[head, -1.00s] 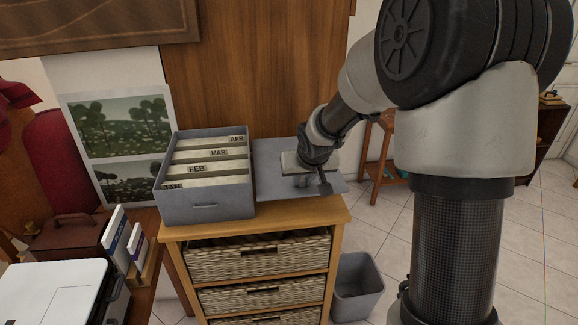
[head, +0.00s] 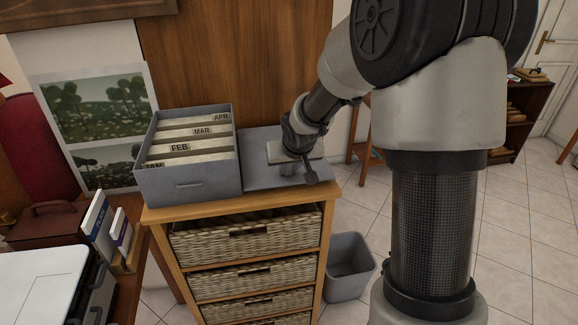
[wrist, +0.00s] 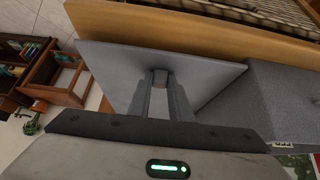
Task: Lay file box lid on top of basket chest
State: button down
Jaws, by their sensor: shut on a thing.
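The file box lid (head: 258,174) is a flat grey panel. In the head view it lies level on or just above the wooden top of the basket chest (head: 190,211), right of the grey file box. My gripper (head: 306,176) is over the lid's right part. The chest top (wrist: 190,27) shows along the lid's far side. I cannot tell whether the lid's underside touches the wood.
The open file box (head: 190,184) with month dividers stands on the chest's left, close beside the lid. A grey bin (head: 348,268) stands on the floor right of the chest. A printer (head: 40,285) and books (head: 97,220) are at the lower left.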

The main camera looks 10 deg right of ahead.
dwell(0.3)
jog(key=shift+f+b, duration=0.4)
jog(key=shift+b, duration=0.05)
jog(key=c, duration=1.3)
grip_release()
jog(key=shift+r+p, duration=2.8)
jog(key=shift+r, duration=0.7)
